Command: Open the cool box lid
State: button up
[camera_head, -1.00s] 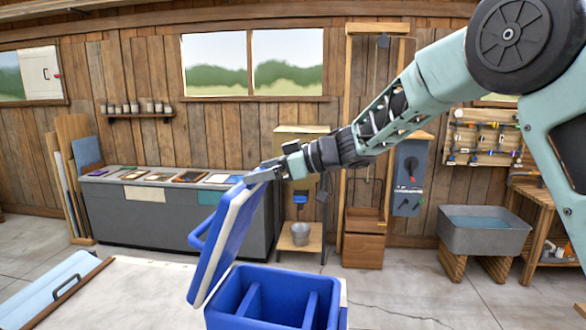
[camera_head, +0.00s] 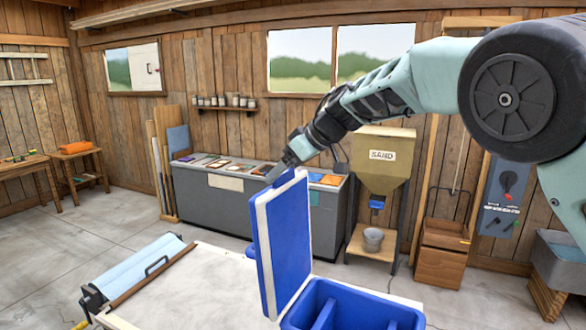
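The blue cool box (camera_head: 350,308) stands on the white-topped table at the bottom of the view, its inside split by dividers. Its blue lid (camera_head: 290,240) with a white rim stands upright, raised on the left side of the box. My gripper (camera_head: 274,176) is at the lid's top edge, with its fingertips at or just behind the top left corner. The fingers are small and partly hidden, so I cannot tell whether they are open, shut or gripping the lid.
The white table top (camera_head: 190,290) has free room left of the box. A light-blue roll (camera_head: 135,275) lies at its left end. Behind stand a grey counter (camera_head: 215,205), a sand hopper (camera_head: 383,160) and a metal bucket (camera_head: 373,238).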

jog(key=shift+a+r, duration=0.15)
jog(key=o, duration=1.3)
jog(key=b+v, duration=0.5)
jog(key=v, duration=1.2)
jog(key=shift+b, duration=0.3)
